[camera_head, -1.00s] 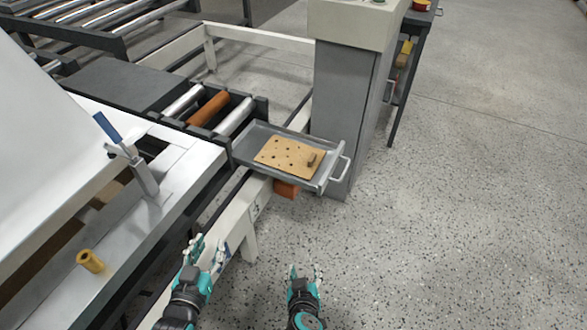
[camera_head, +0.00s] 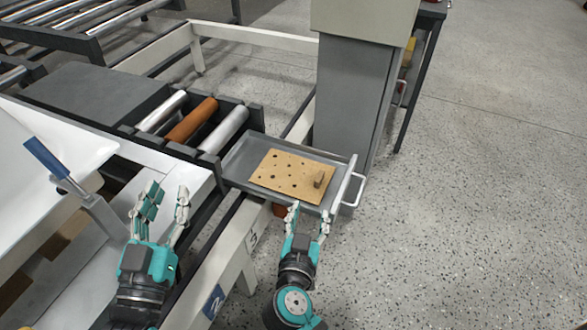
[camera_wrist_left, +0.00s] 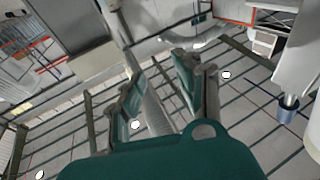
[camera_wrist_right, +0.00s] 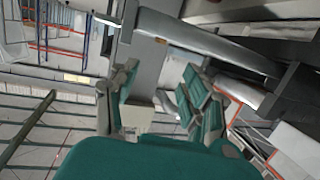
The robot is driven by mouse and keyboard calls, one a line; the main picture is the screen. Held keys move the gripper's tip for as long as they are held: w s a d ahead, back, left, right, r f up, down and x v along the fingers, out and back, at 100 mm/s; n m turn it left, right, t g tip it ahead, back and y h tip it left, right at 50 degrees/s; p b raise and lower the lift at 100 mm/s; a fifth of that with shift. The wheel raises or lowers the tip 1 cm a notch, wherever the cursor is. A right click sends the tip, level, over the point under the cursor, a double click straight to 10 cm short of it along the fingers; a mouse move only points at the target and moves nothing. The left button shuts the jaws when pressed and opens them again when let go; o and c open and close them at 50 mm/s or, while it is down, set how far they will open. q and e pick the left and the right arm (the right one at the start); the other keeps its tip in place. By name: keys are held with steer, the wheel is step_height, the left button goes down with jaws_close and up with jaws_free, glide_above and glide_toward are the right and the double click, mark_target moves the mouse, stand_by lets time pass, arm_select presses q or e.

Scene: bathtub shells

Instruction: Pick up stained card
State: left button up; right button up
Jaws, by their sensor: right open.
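The stained card (camera_head: 286,175) is a tan sheet with several dark spots. It lies flat in a grey metal tray (camera_head: 240,170) at the end of the roller conveyor. My right gripper (camera_head: 308,212) is open and empty at the tray's near edge, just short of the card in the head view. Its fingers also show apart in the right wrist view (camera_wrist_right: 160,95). My left gripper (camera_head: 160,205) is open and empty, over the white bench edge to the left. The card is not clear in either wrist view.
A roller conveyor (camera_head: 190,122) meets the tray's left side. A grey post (camera_head: 342,105) stands behind the tray, and a white handle (camera_head: 348,185) is on its right. A blue-handled lever (camera_head: 52,162) stands left of my left gripper. The speckled floor at right is clear.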

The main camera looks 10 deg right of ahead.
steer(key=b, duration=0.1)
glide_toward(320, 174)
steer(key=x, duration=0.3)
steer(key=shift+w, duration=0.1)
steer(key=shift+b+x, duration=0.7)
steer(key=shift+x, duration=2.2)
arm_select(q)
steer(key=s+r+t+h, duration=0.2)
steer(key=s+r+t, duration=0.3)
steer(key=r, duration=0.3)
steer(key=shift+r+t+h, duration=0.3)
steer(key=shift+r+t, duration=0.05)
steer(key=shift+t, duration=0.35)
arm_select(e)
jaws_close()
